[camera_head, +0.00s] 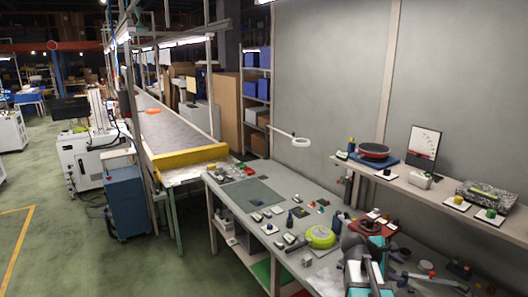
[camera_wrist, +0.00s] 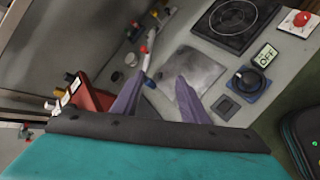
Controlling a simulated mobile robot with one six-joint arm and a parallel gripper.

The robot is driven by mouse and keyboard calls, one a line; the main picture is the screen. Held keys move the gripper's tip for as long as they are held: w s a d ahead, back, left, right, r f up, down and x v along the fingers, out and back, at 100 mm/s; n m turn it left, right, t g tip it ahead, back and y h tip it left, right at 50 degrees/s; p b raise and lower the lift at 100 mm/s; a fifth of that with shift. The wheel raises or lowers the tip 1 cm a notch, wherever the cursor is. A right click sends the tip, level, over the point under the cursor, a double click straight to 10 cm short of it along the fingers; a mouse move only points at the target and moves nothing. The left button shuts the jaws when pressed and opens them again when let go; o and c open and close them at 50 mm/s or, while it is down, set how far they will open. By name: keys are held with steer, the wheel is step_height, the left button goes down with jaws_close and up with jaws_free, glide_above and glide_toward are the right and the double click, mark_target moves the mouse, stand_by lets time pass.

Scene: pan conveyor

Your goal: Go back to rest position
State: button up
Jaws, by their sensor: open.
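My gripper (camera_wrist: 160,98) shows in the wrist view as two dark purple fingers set apart, with nothing between them. They reach over a grey bench top, near a square metal plate (camera_wrist: 196,66). In the head view my teal and grey arm is at the bottom right, over the near part of the bench; the fingertips cannot be made out there.
The grey workbench (camera_head: 262,197) carries a green round item (camera_head: 321,237) and many small parts. A wall shelf (camera_head: 452,204) stands behind; green floor (camera_head: 180,268) is open at left.

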steer(key=s+a+f+m+g+y, duration=0.1)
steer(key=s+a+f+m+y, duration=0.25)
steer(key=a+f, duration=0.5)
steer(key=s+a+f+m+g+y, duration=0.1)
steer(key=s+a+f+m+y, duration=0.25)
steer(key=a+f, duration=0.55)
steer(key=s+a+f+m+g+y, duration=0.1)
steer(key=s+a+f+m+y, duration=0.3)
steer(key=a+f, duration=0.55)
steer(key=s+a+f+g+h+b, duration=0.1)
steer(key=s+f+g+b, duration=0.4)
steer(key=s+f+b, duration=0.7)
steer(key=s+f, duration=1.4)
steer(key=f, duration=0.2)
steer(key=shift+f+m+b, duration=0.35)
steer(key=shift+f+m, duration=0.05)
steer(key=shift+s+a, duration=0.1)
